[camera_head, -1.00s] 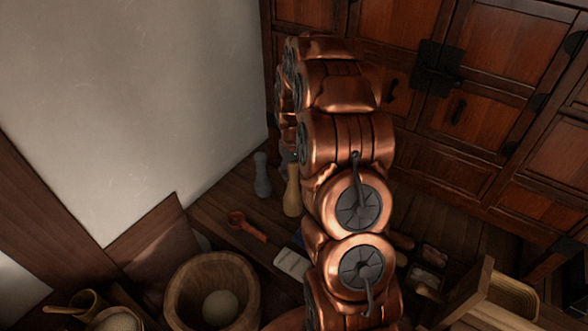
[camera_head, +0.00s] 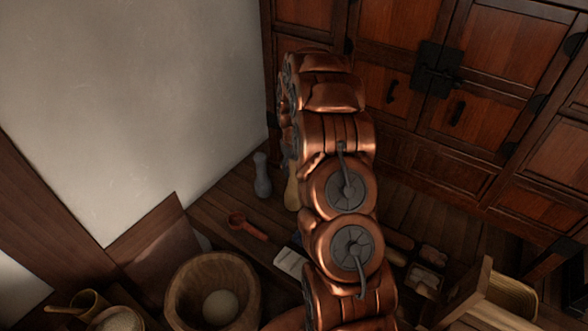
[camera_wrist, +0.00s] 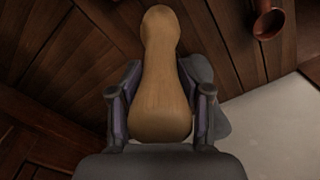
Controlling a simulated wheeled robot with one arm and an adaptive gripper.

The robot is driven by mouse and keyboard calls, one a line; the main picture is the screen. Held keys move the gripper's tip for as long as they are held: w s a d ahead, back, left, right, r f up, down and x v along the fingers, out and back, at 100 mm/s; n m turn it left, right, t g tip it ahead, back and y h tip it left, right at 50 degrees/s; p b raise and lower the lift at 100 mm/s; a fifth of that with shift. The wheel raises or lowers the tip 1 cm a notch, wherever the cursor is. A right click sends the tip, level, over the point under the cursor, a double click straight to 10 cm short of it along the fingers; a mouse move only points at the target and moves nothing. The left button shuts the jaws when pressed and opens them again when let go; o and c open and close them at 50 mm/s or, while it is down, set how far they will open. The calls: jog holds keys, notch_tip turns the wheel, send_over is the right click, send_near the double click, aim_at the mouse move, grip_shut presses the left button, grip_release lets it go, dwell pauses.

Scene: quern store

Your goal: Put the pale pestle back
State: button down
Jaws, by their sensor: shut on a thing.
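The pale pestle (camera_head: 291,190) is tan wood with a rounded knob end and a wider body. In the head view my arm covers much of it. In the wrist view my gripper (camera_wrist: 158,98) has a finger on each side of the pale pestle (camera_wrist: 160,75) and is shut on it. In the head view the gripper itself is hidden behind my arm. I cannot tell whether the pestle touches the boards. A grey pestle (camera_head: 262,176) stands upright just left of it, near the wall; a grey shape behind the right finger may be this one.
A reddish ladle (camera_head: 246,226) lies on the boards, also in the wrist view (camera_wrist: 268,20). A wooden mortar (camera_head: 183,297) with a pale ball stands front left. A pale block (camera_head: 291,262) lies beside my arm. A cabinet (camera_head: 410,80) closes the back, a white wall (camera_head: 130,100) the left.

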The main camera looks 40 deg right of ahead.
jog(key=shift+f, duration=0.25)
jog(key=c, duration=0.5)
grip_release()
